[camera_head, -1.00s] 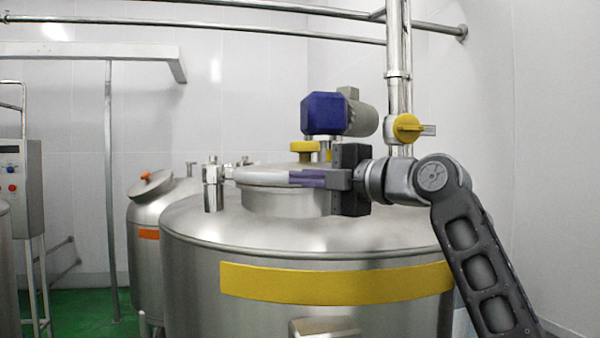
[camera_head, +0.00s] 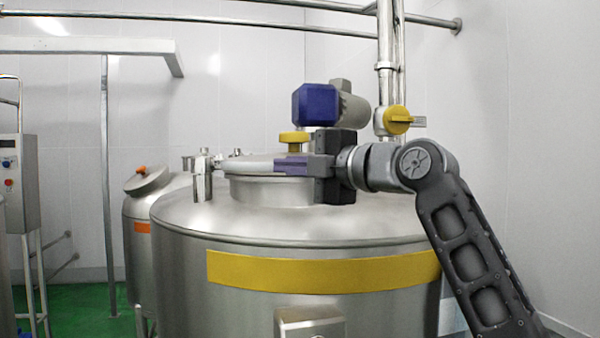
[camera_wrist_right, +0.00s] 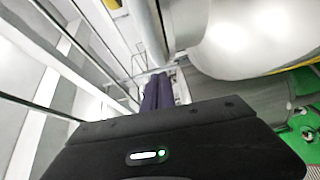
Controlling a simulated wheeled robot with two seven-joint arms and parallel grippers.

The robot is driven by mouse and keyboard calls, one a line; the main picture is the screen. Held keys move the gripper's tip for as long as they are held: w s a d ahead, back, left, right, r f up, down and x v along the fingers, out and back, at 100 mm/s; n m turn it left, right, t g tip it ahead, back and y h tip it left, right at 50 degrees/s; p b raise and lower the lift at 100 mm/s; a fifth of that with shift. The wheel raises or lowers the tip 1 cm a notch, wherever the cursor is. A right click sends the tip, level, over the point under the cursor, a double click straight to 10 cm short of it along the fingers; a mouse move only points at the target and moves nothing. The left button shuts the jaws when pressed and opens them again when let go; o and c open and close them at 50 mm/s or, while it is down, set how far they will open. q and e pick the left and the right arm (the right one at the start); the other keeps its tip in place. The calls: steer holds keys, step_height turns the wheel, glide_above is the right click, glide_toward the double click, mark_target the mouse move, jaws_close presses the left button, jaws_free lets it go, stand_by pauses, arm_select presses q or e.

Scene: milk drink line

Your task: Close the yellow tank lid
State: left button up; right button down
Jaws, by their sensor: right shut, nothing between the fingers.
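The yellow-banded steel tank (camera_head: 180,215) fills the middle of the head view. Its round steel lid (camera_head: 245,164) lies nearly level over the neck (camera_head: 262,190); I cannot tell if it is fully seated. My right gripper (camera_head: 290,165) is shut and empty, its purple fingers pointing left at the lid's right side, at lid height. They hide part of the lid, and contact is unclear. In the wrist view the shut fingers (camera_wrist_right: 158,92) sit beside a rounded metal edge, with the tank body (camera_wrist_right: 245,40) at right. My left gripper is not in view.
A blue and grey motor (camera_head: 315,105) and a yellow knob (camera_head: 293,137) stand just above and behind my gripper. A pipe with a yellow valve handle (camera_head: 398,120) rises behind my wrist. A smaller orange-marked tank (camera_head: 140,255) stands at left. A control box (camera_head: 20,175) is far left.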

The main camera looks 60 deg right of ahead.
steer(key=s+a+b, duration=0.1)
steer(key=s, duration=0.9)
steer(key=shift+s+r, duration=0.15)
steer(key=shift+r, duration=0.05)
steer(key=shift+a, duration=0.1)
